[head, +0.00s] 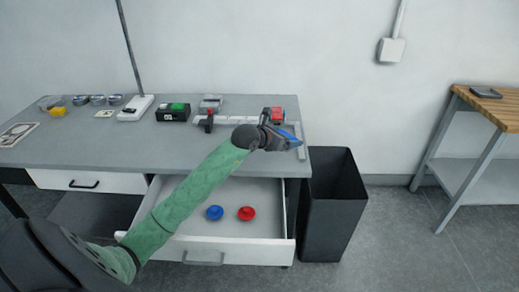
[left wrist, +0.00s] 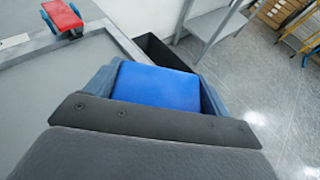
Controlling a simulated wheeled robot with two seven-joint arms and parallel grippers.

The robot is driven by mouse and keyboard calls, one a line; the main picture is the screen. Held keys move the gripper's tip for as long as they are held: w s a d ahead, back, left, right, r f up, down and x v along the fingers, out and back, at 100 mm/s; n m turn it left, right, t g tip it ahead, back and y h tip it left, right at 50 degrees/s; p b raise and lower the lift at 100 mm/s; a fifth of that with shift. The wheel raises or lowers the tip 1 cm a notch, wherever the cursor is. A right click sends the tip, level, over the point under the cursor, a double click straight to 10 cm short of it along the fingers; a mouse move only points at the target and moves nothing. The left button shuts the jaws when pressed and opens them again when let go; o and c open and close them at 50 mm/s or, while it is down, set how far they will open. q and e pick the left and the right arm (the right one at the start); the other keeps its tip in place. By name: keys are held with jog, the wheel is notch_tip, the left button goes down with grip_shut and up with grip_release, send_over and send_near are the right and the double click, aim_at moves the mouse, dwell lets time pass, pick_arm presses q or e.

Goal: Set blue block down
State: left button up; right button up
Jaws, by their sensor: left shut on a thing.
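A blue block (left wrist: 157,86) sits between the fingers of my left gripper (left wrist: 160,95) in the left wrist view, and the fingers are shut on it. I cannot tell whether the block touches the table. A red clamp-like thing (head: 274,114) stands just behind the gripper; it also shows in the left wrist view (left wrist: 63,15). My right gripper is not in view.
An open drawer (head: 240,246) below the table holds a blue knob (head: 214,213) and a red knob (head: 247,213). A dark bin (head: 333,215) stands right of the table. A black-and-green box (head: 173,112) and a lamp base (head: 135,108) stand at the back. The table's left middle is clear.

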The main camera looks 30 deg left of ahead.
aim_at(279, 130)
pick_arm(q)
jog(key=a, duration=0.1)
jog(key=w+a, duration=0.1)
jog(key=a, duration=0.1)
jog(key=shift+w+a+r+n+y, duration=0.25)
jog(key=shift+r+n+y, duration=0.05)
jog(key=shift+r, duration=0.05)
jog(key=w+a+f, duration=0.1)
jog(key=a+f, duration=0.1)
jog(key=a, duration=0.1)
jog(key=w+a+f+p, duration=0.1)
jog(key=a+f, duration=0.1)
jog(key=a, duration=0.2)
jog(key=w+a+f+p, duration=0.1)
jog(key=a+f, duration=0.1)
jog(key=a, duration=0.1)
jog(key=shift+w+a+f, duration=0.15)
jog(key=shift+w+f, duration=0.1)
jog(key=shift+w, duration=0.15)
jog(key=shift+f+p, duration=0.75)
jog(key=shift+f, duration=1.3)
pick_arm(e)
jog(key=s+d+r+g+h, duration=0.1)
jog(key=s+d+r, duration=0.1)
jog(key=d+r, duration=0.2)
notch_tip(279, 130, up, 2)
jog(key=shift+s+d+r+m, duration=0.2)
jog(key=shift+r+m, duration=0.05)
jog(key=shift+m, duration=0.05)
